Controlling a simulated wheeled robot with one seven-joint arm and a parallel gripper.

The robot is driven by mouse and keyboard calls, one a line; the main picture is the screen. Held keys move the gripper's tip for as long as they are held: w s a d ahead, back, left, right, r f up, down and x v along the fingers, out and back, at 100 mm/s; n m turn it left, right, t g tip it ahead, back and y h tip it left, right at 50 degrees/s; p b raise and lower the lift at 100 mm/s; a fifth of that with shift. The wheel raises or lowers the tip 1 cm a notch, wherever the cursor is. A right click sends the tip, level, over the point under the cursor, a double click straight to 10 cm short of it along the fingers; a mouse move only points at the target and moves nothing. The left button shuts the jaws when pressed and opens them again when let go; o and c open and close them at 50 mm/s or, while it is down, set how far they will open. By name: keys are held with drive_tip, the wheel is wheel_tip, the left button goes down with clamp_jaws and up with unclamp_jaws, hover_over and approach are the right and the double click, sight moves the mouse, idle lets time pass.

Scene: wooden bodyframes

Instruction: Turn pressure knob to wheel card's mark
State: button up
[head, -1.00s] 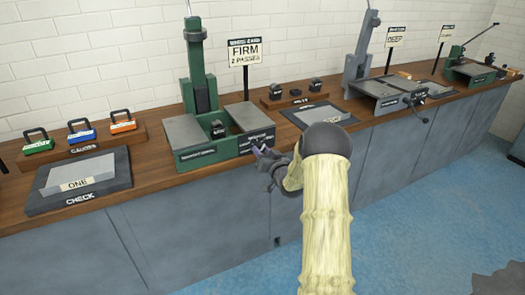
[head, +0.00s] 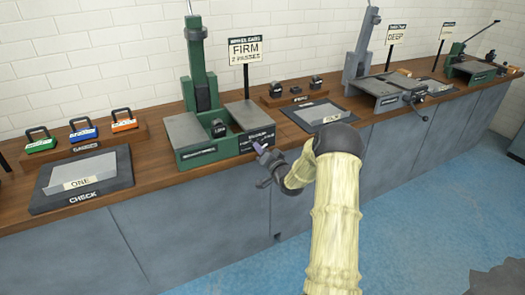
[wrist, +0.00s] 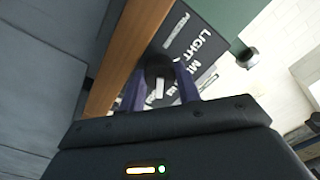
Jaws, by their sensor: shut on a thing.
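The wheel card (head: 246,51) reads "FIRM 2 PASSES" on a post behind the green press (head: 200,80). The press's dark front panel (head: 257,138) carries the pressure knob. In the wrist view the round black knob (wrist: 153,66) has a white pointer line and lies between the purple fingers of my gripper (wrist: 159,88), which is shut on it. The panel lettering (wrist: 198,48) shows "LIGHT" and part of a word starting with "M"; other lettering is hidden by the knob and fingers. In the head view my gripper (head: 262,154) is at the panel's front, and the knob is hidden.
A grey tray marked CHECK (head: 82,182) and colored gauges (head: 83,132) stand to the left. Another tray (head: 318,115), small dark blocks (head: 297,87) and a grey press (head: 365,60) stand to the right. The blue floor (head: 430,220) in front is clear.

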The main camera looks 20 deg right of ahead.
drive_tip(key=o, duration=1)
drive_tip(key=shift+s, duration=0.1)
drive_tip(key=s, duration=1.7)
drive_tip(key=shift+s+d, duration=0.1)
drive_tip(key=shift+d, duration=0.2)
